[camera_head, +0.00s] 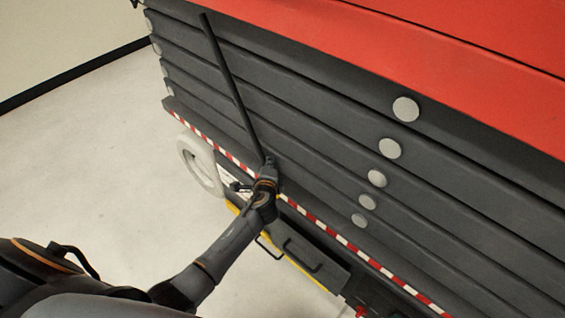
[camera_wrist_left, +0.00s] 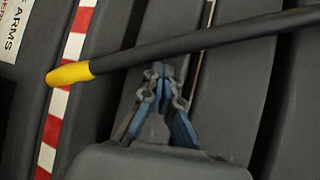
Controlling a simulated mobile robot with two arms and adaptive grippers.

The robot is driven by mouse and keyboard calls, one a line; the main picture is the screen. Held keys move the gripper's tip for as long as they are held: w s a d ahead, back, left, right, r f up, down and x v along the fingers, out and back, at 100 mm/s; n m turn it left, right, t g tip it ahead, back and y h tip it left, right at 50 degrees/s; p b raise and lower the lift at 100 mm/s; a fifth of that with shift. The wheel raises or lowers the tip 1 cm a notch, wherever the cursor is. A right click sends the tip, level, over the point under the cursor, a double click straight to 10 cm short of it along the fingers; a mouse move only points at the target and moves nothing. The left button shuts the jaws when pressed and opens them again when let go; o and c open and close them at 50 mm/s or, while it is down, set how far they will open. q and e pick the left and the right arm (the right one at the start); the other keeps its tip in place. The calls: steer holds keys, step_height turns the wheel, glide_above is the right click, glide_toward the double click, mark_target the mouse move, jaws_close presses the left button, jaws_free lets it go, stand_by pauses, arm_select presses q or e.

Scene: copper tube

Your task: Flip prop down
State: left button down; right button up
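The prop, a long dark bar (camera_head: 232,83), leans against the dark folded side of the red-topped machine in the head view. Its lower part meets my left gripper (camera_head: 268,165), which hides its lower end there. In the left wrist view the prop (camera_wrist_left: 215,38) crosses slantwise above the fingertips and ends in a yellow tip (camera_wrist_left: 70,74) at left. My left gripper (camera_wrist_left: 160,70) has its fingertips together, close to the bar's lower edge; I cannot tell whether they touch it. The bar is not between the fingers. My right gripper is in neither view.
The machine's stacked dark beams (camera_head: 330,165) carry round grey caps. A red-and-white striped edge (camera_head: 340,238) runs below them. A white wheel (camera_head: 200,165) and a dark box with handles (camera_head: 312,258) sit low on the machine. Pale floor (camera_head: 90,165) is clear at left.

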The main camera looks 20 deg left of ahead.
mark_target(263, 164)
arm_select(q)
steer(key=shift+w+a+f+b, duration=0.3)
steer(key=shift+a+f+b, duration=0.25)
steer(key=shift+a+f, duration=0.3)
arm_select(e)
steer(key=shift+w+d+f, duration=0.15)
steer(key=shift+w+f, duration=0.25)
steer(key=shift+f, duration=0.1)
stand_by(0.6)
arm_select(q)
steer(key=shift+a, duration=0.15)
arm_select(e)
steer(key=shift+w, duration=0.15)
arm_select(q)
steer(key=shift+a, duration=0.1)
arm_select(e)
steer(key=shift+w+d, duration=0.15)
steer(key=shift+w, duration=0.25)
arm_select(q)
steer(key=shift+w+a+f, duration=0.15)
steer(key=shift+a, duration=0.05)
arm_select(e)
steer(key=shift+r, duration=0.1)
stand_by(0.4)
